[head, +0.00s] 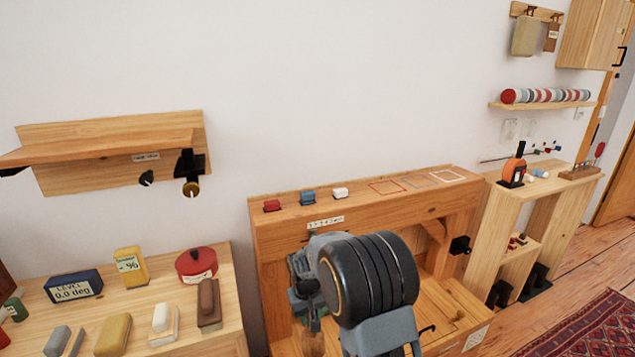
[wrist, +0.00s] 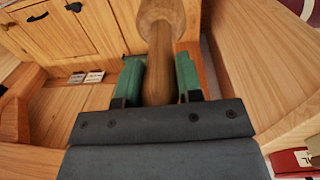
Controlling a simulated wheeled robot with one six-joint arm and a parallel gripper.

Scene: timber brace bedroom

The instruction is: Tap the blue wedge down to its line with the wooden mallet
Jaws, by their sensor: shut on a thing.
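The blue wedge (head: 308,198) sits on top of the timber frame (head: 354,212), between a red wedge (head: 271,206) and a white wedge (head: 340,193). Its line is too small to make out. In the wrist view my gripper (wrist: 159,76) has green fingers closed on both sides of the wooden mallet (wrist: 160,50). A wider round wooden part shows at the picture's top edge; the rest of the mallet is out of view. In the head view my arm hides most of the gripper, low in front of the frame. The wedges do not show in the wrist view.
Red, grey and white outlined squares (head: 420,181) mark the frame's top, right of the wedges. A left table (head: 230,320) holds a level box (head: 73,286), a red tin (head: 196,265) and several blocks. A wall shelf (head: 110,150) hangs above. A side table (head: 545,180) stands right.

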